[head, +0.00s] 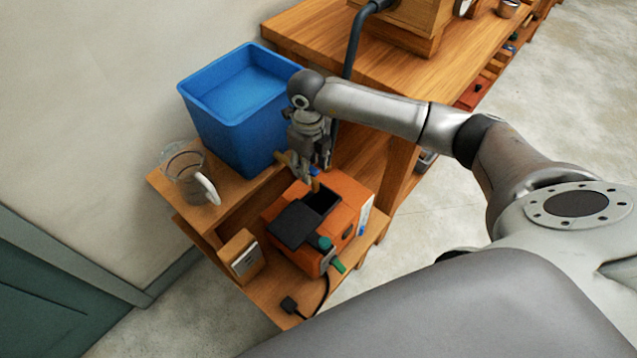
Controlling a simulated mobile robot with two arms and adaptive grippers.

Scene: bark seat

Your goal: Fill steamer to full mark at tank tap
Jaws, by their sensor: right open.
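The orange steamer (338,214) sits on the lower wooden shelf. Its dark flap (293,225) lies open to the left of a dark filling opening (321,200) in its top. The blue tank (231,118) stands on the higher shelf, behind and to the left of the steamer. A small tap (315,184) with a blue part shows just above the opening. My right gripper (310,172) points down at the tap, with its jaws open. I cannot tell whether it touches the tap. The water level and full mark are not visible. My left gripper is out of view.
A clear jug (186,172) with a pale handle stands left of the tank. A wooden block (240,255) with a pale front stands left of the steamer. A black cable and plug (289,304) lie at the shelf's front. A wooden bench (410,62) extends behind.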

